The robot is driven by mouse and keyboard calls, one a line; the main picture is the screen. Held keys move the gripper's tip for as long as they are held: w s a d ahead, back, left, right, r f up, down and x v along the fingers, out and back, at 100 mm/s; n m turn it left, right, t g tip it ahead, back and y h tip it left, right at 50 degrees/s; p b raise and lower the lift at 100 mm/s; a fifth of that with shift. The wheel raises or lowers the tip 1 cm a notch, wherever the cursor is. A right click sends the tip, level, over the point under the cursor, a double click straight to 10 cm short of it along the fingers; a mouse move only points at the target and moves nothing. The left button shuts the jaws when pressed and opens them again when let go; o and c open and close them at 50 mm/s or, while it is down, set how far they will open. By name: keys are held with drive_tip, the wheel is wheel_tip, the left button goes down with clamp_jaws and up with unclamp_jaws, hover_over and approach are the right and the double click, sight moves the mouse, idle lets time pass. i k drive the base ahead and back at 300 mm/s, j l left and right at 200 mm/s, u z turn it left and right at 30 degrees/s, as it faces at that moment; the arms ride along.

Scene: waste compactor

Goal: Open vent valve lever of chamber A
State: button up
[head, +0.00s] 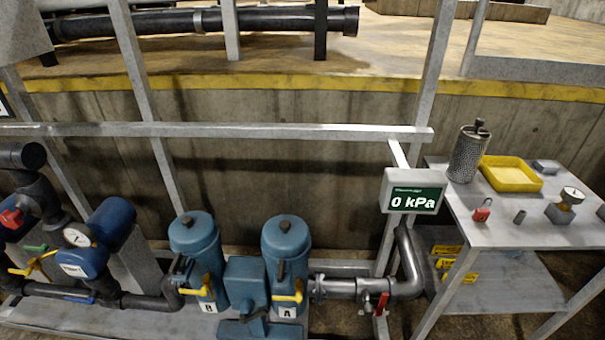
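Chamber A (284,240) is a blue upright cylinder with a dark knob on top, at the lower middle of the head view. A white label "A" (288,311) is at its base. A yellow lever (288,296) sits low on its front, its longer part lying roughly level and its right end turned up. A small black lever (281,269) stands nearly upright above it. I cannot tell from markings which lever is the vent valve's. My gripper is not in view.
Chamber B (196,250), with a similar yellow lever (203,287), stands to the left. A blue block (246,280) sits between them. A red-handled valve (381,304) is on the pipe at right. A display (414,198) reads 0 kPa. A metal rail (270,130) runs behind; a side table (525,225) is right.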

sight(297, 297)
drive_tip(key=k+j, duration=0.1)
drive_tip(key=j, duration=0.55)
drive_tip(key=k+j, duration=0.1)
drive_tip(key=j, duration=0.6)
